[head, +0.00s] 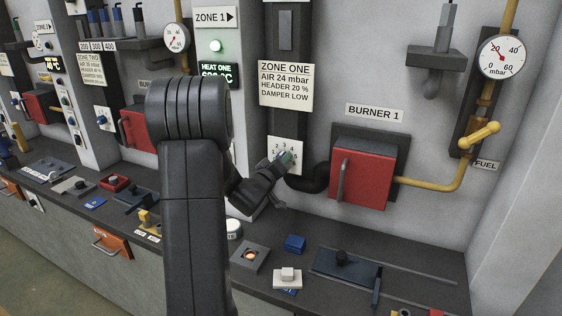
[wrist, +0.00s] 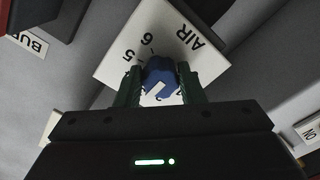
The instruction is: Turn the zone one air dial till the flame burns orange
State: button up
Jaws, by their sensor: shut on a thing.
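The zone one air dial is a blue knob (wrist: 160,72) on a white plate marked AIR (wrist: 122,66), with 5 and 6 readable beside it. A white pointer mark shows on the knob. My gripper (wrist: 160,90) has its two green fingers shut on the knob, one on each side. In the head view my gripper (head: 284,160) reaches the numbered white plate (head: 276,146) under the ZONE ONE card (head: 285,86), and hides the knob. A round window in a grey square block (head: 250,256) on the bench glows orange; the flame's shape is too small to tell.
A red burner box (head: 362,178) with a handle stands right of the dial, joined by a dark hose. A yellow fuel pipe (head: 440,186) and gauge (head: 502,56) are farther right. The bench below holds a blue block (head: 295,243) and a dark slider plate (head: 345,265).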

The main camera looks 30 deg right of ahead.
dwell(0.3)
jog(key=o, duration=1)
jog(key=shift+a, duration=0.1)
jog(key=b+v, duration=0.3)
jog(key=v, duration=1)
jog(key=shift+s+a, duration=0.25)
jog(key=shift+a, duration=0.05)
jog(key=p+x, duration=0.3)
jog(key=x, duration=1.1)
jog(key=shift+s, duration=0.1)
